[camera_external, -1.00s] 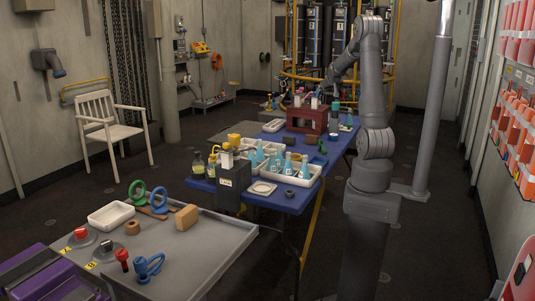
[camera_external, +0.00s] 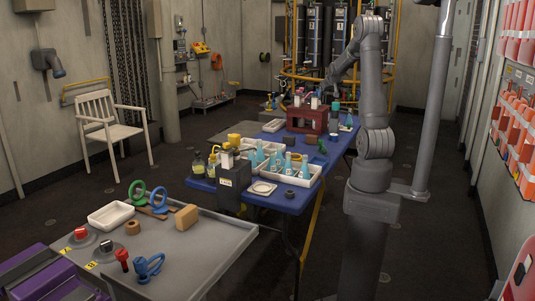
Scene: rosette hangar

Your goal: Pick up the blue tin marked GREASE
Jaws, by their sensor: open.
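My arm reaches over the far end of the long blue table (camera_external: 268,200). My gripper (camera_external: 324,92) is open, small and dark in the view, above the area of the dark red rack (camera_external: 305,118). A small teal-blue container (camera_external: 335,106) stands just right of the rack, close to and below my gripper. I cannot read any GREASE marking, and I cannot tell whether this container is the tin. My arm and the rack hide part of the table there.
A white crate (camera_external: 312,183) with blue-liquid flasks and a dark box (camera_external: 231,184) stand at the table's near end. A white tray (camera_external: 272,126) lies left of the rack. A grey bench (camera_external: 205,250) holds rings and a tan block. A grey post (camera_external: 434,110) stands right of my arm.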

